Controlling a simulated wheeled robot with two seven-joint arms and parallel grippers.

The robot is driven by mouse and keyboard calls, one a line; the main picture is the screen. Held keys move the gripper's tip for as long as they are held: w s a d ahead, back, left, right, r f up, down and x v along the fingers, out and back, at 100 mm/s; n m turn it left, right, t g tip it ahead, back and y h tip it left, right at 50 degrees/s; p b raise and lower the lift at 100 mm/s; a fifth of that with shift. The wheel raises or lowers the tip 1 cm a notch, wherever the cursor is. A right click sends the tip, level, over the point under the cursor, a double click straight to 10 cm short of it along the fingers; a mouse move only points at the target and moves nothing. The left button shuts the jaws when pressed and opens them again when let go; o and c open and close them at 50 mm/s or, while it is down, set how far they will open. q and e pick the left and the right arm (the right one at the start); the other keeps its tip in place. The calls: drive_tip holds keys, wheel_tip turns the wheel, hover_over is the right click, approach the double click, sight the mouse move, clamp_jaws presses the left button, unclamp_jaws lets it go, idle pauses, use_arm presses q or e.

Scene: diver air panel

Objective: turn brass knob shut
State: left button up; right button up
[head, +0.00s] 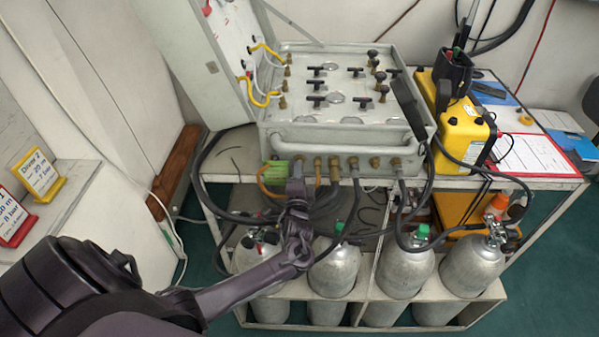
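The air panel (345,138) is a grey metal case standing on a white shelf. A row of brass fittings runs along its lower front edge, among them a brass fitting (375,162) right of the middle. My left gripper (297,176) is raised to the left part of this row, in front of the panel's face. It covers part of the row, and I cannot make out which brass piece is the knob. Its fingers are small and dark here, so I cannot tell whether they are apart or closed on brass. My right gripper is out of view.
Hoses hang from the fittings around my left arm. Several grey cylinders (405,270) stand in a rack below. A green tag (277,170) sits left of my gripper. A yellow case (463,133) and clipboard (530,155) are on the right. Green floor at lower right is clear.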

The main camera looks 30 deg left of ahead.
use_arm(q)
drive_tip(key=v, duration=0.6)
drive_tip(key=shift+s+d+b, duration=0.25)
drive_tip(key=shift+s+b, duration=0.05)
drive_tip(key=shift+b, duration=0.05)
